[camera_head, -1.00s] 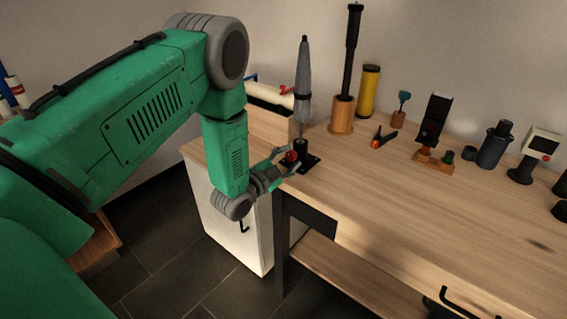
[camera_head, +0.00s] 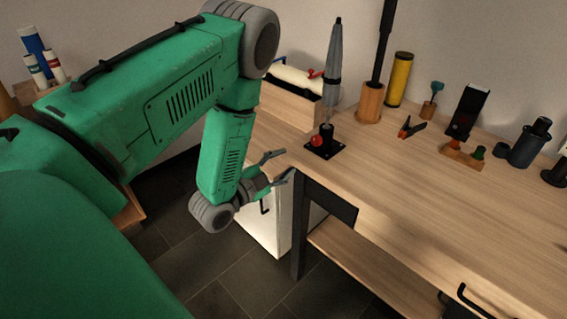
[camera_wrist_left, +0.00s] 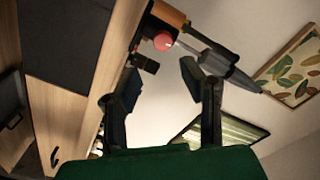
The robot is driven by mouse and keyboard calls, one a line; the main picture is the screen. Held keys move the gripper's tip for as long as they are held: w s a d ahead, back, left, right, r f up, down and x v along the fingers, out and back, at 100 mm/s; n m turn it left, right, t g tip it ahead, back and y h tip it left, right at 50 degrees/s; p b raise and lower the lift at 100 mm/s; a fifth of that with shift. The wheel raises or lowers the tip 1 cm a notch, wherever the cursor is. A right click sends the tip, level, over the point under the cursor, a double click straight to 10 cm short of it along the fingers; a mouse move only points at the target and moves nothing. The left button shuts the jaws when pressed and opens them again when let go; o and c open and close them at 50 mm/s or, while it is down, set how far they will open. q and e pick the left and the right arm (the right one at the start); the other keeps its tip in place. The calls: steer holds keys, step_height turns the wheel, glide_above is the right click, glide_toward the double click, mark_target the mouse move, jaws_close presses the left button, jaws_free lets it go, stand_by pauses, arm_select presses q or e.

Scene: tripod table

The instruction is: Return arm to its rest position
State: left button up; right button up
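My left gripper (camera_head: 279,166) is open and empty at the table's left front corner, in front of and below the black stand. Its two fingers also show spread apart in the left wrist view (camera_wrist_left: 160,90). The closed grey umbrella-like tripod (camera_head: 333,75) stands upright in the black stand (camera_head: 324,147) with a red knob (camera_head: 317,141). The gripper is apart from it. In the left wrist view the grey thing (camera_wrist_left: 225,68) and red knob (camera_wrist_left: 163,41) show beyond the fingertips. My right gripper is not in view.
The wooden table (camera_head: 400,195) has free room in its middle. Along its back stand a wooden holder with a black rod (camera_head: 370,102), a yellow cylinder (camera_head: 399,80), a clamp (camera_head: 411,128) and a phone stand (camera_head: 465,120). A white cabinet (camera_head: 262,232) is below the left end.

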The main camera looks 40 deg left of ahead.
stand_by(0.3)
arm_select(q)
steer(key=s+d+f+n+g, duration=0.65)
steer(key=s+f+g, duration=0.35)
steer(key=f, duration=0.4)
steer(key=s+d+f+n+g, duration=0.1)
steer(key=s+g, duration=0.1)
steer(key=s, duration=0.3)
steer(key=s+d+f+n+g, duration=0.1)
steer(key=s+g, duration=0.2)
steer(key=s, duration=0.3)
steer(key=s+d+f+n+g+y, duration=0.1)
steer(key=s+d+g, duration=0.1)
steer(key=s, duration=0.4)
steer(key=shift+n, duration=0.35)
steer(key=shift+a, duration=0.1)
